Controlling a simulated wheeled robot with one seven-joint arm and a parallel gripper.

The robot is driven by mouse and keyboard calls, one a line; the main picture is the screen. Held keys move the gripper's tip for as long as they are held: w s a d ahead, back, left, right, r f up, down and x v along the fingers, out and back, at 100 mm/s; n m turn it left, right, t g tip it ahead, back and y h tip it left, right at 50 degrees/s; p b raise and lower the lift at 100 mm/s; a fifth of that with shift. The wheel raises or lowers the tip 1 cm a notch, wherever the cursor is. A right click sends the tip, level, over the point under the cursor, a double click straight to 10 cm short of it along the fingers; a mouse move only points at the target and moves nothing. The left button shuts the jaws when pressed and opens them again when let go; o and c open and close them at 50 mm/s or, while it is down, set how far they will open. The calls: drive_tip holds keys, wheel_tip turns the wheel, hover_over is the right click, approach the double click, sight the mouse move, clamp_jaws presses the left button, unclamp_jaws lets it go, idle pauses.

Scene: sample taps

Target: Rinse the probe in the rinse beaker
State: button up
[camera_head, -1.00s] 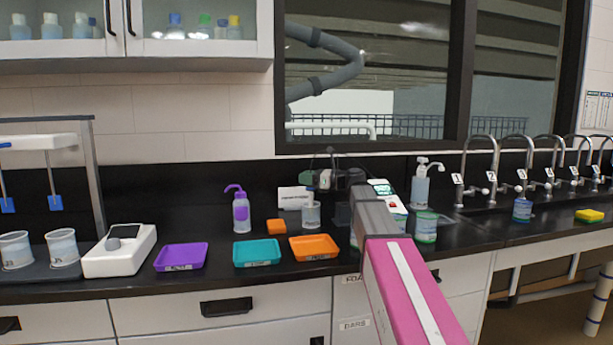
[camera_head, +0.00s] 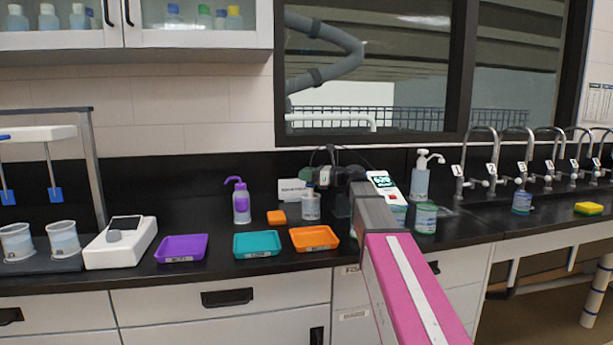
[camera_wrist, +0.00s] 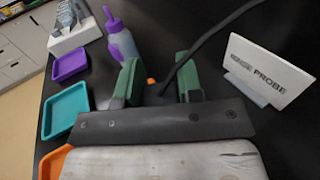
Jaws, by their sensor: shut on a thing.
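The rinse beaker (camera_head: 311,208) is a small clear vessel on the black bench, just in front of the white "probe" sign (camera_head: 292,190). The probe is mostly hidden by the gripper. I cannot tell whether its tip is inside the beaker. The beaker does not show clearly in the wrist view.
A purple-topped wash bottle (camera_head: 240,202) and an orange block (camera_head: 276,217) stand left of the beaker. Purple, teal and orange trays (camera_head: 314,247) lie in front. A meter with a lit display (camera_head: 382,181), a jar (camera_head: 425,220) and a pump bottle (camera_head: 421,182) are to the right.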

drive_tip(key=shift+w, duration=0.35)
drive_tip(key=shift+s+a, duration=0.35)
drive_tip(key=shift+s, duration=0.15)
drive_tip(key=shift+s+d, duration=0.3)
drive_tip(key=shift+d, duration=0.2)
drive_tip(key=shift+w+a, duration=0.1)
drive_tip(key=shift+w, duration=0.3)
idle(0.3)
drive_tip(key=shift+r, duration=0.1)
idle(0.5)
wheel_tip(320, 180, up, 9)
idle(1.1)
drive_tip(key=shift+r, duration=0.1)
idle(0.3)
